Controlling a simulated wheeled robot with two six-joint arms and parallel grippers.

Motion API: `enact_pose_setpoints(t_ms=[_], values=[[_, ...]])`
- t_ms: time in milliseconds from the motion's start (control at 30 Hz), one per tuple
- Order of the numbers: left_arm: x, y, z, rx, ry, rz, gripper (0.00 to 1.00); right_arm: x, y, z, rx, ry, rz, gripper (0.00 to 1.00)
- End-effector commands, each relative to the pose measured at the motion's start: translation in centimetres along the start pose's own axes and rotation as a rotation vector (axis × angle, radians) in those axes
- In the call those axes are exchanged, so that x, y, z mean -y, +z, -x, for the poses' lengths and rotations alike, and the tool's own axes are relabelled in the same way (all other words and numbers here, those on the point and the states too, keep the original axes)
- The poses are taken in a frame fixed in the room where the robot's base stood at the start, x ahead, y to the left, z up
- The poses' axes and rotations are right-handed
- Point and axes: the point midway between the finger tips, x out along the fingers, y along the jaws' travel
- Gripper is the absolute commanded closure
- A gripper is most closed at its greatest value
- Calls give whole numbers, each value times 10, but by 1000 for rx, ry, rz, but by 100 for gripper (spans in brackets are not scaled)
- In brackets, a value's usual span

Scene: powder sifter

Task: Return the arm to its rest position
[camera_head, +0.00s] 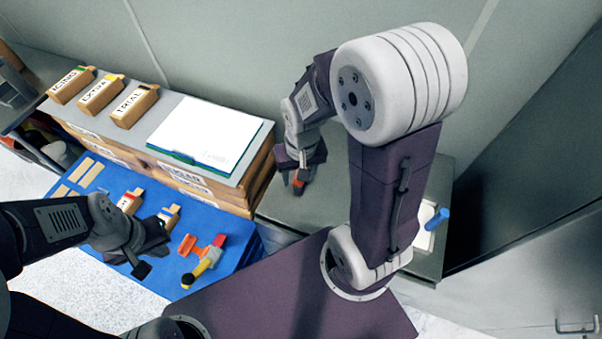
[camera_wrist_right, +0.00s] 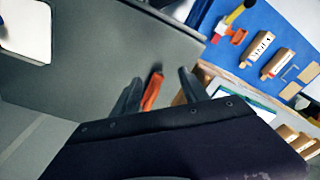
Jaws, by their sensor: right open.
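My right arm reaches over the grey counter, with its gripper (camera_head: 302,168) low above the counter's left part. In the right wrist view its two dark fingers (camera_wrist_right: 158,95) stand apart, so it is open. A small orange-red piece (camera_wrist_right: 152,91) shows between the fingers; it also shows under the gripper in the head view (camera_head: 298,186). I cannot tell whether it touches a finger or the counter.
The blue mat (camera_head: 185,277) holds a yellow-and-black handled tool (camera_head: 203,266), orange parts (camera_head: 187,245) and wooden pieces (camera_head: 130,201). Behind it, a shelf carries labelled blocks (camera_head: 135,106) and a white sheet (camera_head: 205,131). A blue cylinder (camera_head: 437,219) stands right of my right arm. A wall bounds the back.

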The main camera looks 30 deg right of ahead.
Motion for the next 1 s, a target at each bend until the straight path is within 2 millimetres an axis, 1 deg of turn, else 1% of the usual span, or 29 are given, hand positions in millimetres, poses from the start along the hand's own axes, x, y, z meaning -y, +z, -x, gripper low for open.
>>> enact_pose_setpoints(t_ms=[33,67,100,167,367,433,500,567,667,1000], values=[[0,0,0,0,0,0,100,3,16,2,-11,-5,79,48],[0,0,0,0,0,0,100,4,23,2,-14,-6,119,48],[0,0,0,0,0,0,100,4,29,2,-19,-8,156,48],[0,0,0,0,0,0,100,5,33,2,-22,-9,183,48],[0,0,-1,0,0,0,100,4,33,1,-20,-9,183,48],[0,1,-10,0,0,0,100,4,34,-8,-20,-9,182,48],[0,3,-28,0,0,0,100,4,35,-26,-20,-9,182,48],[1,4,-38,0,0,0,100,3,36,-36,-20,-9,181,48],[1,3,-30,1,0,0,100,4,35,-29,-20,-9,181,48],[1,3,-30,0,0,0,100,4,35,-28,-20,-9,181,48]])
